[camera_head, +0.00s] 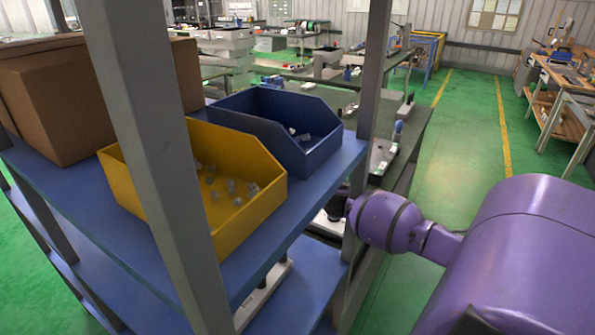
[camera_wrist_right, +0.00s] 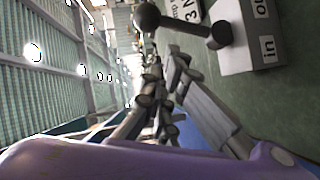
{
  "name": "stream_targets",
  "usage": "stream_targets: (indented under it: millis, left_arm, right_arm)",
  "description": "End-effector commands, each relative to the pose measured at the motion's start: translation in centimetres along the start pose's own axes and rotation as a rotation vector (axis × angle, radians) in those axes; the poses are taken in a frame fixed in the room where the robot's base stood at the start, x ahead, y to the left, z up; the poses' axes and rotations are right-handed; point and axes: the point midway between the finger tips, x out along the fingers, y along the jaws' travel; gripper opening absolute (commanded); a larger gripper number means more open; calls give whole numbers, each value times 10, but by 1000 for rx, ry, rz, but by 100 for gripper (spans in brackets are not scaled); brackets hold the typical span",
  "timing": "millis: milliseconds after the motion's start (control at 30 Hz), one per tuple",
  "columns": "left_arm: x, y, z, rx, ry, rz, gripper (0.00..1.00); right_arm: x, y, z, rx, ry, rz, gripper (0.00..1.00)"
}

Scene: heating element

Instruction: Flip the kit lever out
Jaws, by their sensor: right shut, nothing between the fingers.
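In the right wrist view, the kit lever (camera_wrist_right: 185,25) is a dark bar with a round black knob, joined to a grey box (camera_wrist_right: 250,40) marked "in" and "out". The lever sticks out leftward from the box in this view; I cannot tell which label it is set to. My right gripper (camera_wrist_right: 153,68) is shut and empty, its fingertips just below the knob in the picture, with no clear contact. In the head view, the right gripper is mostly hidden behind the shelf post beyond my purple arm. My left gripper is in neither view.
A blue shelf (camera_head: 312,190) with grey posts stands close on the left. It holds a yellow bin (camera_head: 135,190), a blue bin (camera_head: 320,155) and cardboard boxes (camera_head: 50,100). A dark table (camera_head: 415,130) lies behind it. Green floor (camera_head: 455,135) is clear to the right.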

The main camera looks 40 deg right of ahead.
Motion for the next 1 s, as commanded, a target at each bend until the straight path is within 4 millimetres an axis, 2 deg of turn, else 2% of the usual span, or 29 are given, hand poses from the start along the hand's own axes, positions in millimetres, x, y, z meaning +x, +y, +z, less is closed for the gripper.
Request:
stream_targets:
  millis: [200, 567, 800, 1000]
  left_arm:
    - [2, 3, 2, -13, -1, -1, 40]
    - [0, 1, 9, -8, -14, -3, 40]
    - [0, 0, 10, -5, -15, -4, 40]
    - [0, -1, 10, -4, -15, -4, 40]
  right_arm:
    - [13, -1, 12, -2, 2, 0, 0]
    - [14, 0, 14, -1, 2, 0, 0]
    - [26, 8, 29, 2, 0, 2, 0]
    - [27, 9, 30, -1, 2, 2, 0]
